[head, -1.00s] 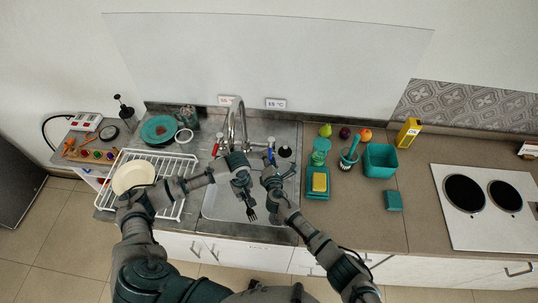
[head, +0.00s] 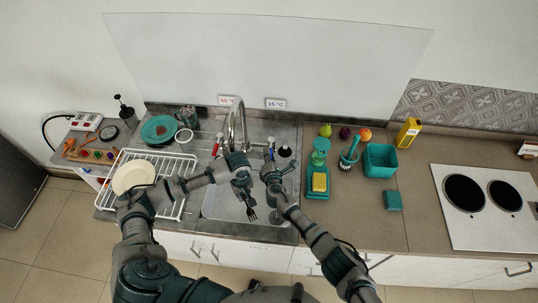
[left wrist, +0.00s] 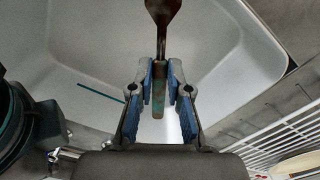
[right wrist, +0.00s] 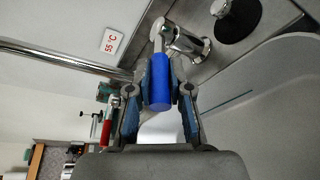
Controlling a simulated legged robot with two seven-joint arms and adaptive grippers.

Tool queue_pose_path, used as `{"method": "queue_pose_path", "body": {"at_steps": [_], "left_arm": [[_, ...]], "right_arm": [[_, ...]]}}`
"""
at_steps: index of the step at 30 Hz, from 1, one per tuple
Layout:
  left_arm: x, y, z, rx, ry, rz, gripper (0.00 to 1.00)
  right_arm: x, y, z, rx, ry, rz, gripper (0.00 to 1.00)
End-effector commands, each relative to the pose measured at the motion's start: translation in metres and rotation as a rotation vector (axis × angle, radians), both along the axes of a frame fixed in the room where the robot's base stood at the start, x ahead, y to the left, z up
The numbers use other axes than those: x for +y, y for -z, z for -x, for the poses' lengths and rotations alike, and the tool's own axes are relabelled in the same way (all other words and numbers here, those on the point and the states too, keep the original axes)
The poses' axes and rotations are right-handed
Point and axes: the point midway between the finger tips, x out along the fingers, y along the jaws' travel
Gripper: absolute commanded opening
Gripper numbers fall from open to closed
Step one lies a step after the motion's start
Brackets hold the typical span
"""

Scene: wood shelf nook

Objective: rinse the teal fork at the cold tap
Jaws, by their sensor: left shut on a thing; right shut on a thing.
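The fork (head: 252,214) hangs over the sink basin (head: 222,208), held by my left gripper (head: 243,186). In the left wrist view the jaws (left wrist: 160,80) are shut on its teal handle (left wrist: 158,100), and its dark head (left wrist: 162,14) points away over the white basin. My right gripper (head: 268,169) is at the right side of the faucet (head: 234,125). In the right wrist view its jaws (right wrist: 159,75) are shut on the blue tap handle (right wrist: 159,86). The red tap handle (right wrist: 106,132) stands apart at left. I cannot make out running water.
A white dish rack (head: 165,200) with a cream plate (head: 133,176) stands left of the sink. The counter before the hob (head: 484,205) is mostly clear.

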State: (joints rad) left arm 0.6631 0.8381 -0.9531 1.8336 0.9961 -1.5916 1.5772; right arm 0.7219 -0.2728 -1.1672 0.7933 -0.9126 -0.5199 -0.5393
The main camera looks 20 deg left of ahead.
Motion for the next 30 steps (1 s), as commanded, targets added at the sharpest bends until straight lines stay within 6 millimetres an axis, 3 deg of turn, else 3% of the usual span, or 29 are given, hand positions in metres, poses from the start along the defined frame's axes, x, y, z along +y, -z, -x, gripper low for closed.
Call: {"method": "queue_pose_path", "body": {"at_steps": [12,21,22,24,30], "left_arm": [[0.000,0.000,-0.001,0.000,0.000,0.000,0.00],[0.001,0.001,0.000,0.000,0.000,0.001,0.00],[0.001,0.001,0.000,0.001,0.000,0.001,0.00],[0.000,0.001,0.000,0.001,0.000,0.001,0.00],[0.000,0.000,0.000,0.000,0.000,0.000,0.00]], "right_arm": [[-0.018,0.004,-0.006,0.006,-0.221,0.002,0.00],[-0.018,0.005,-0.005,0.006,-0.232,0.004,0.00],[-0.018,0.005,-0.005,0.006,-0.232,0.004,0.24],[-0.018,0.005,-0.005,0.006,-0.232,0.004,0.42],[-0.019,0.003,-0.006,0.003,-0.232,0.002,0.44]]}}
